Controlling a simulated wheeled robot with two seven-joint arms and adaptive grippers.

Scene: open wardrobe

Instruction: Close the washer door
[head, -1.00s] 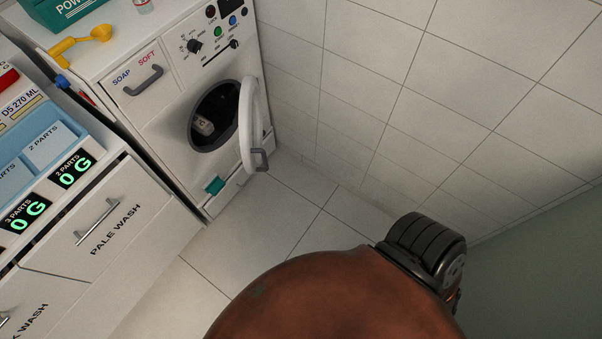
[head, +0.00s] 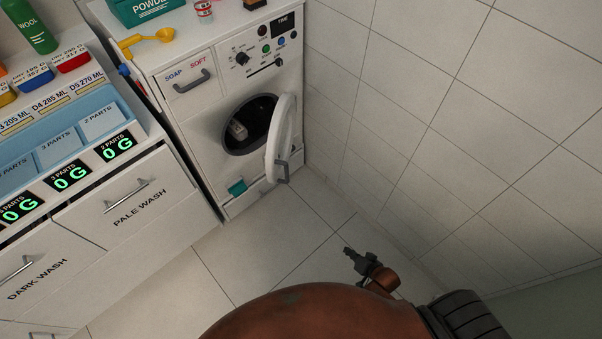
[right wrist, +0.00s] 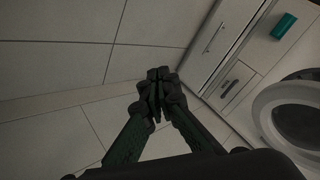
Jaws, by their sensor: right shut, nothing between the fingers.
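The washer (head: 200,110) is a white front-loader against the tiled wall in the head view. The dark drum opening (head: 250,124) shows a pale item inside. My right gripper (head: 350,254) is low in the head view, apart from the door and below it. In the right wrist view its fingers (right wrist: 158,75) are together and empty, and part of the washer's round front (right wrist: 290,115) shows at the right. My left gripper is not in view.
The counter with drawers (head: 130,215) stands left of the washer. A teal piece (head: 237,187) is at the washer's lower front. The floor (head: 270,235) before the washer is clear.

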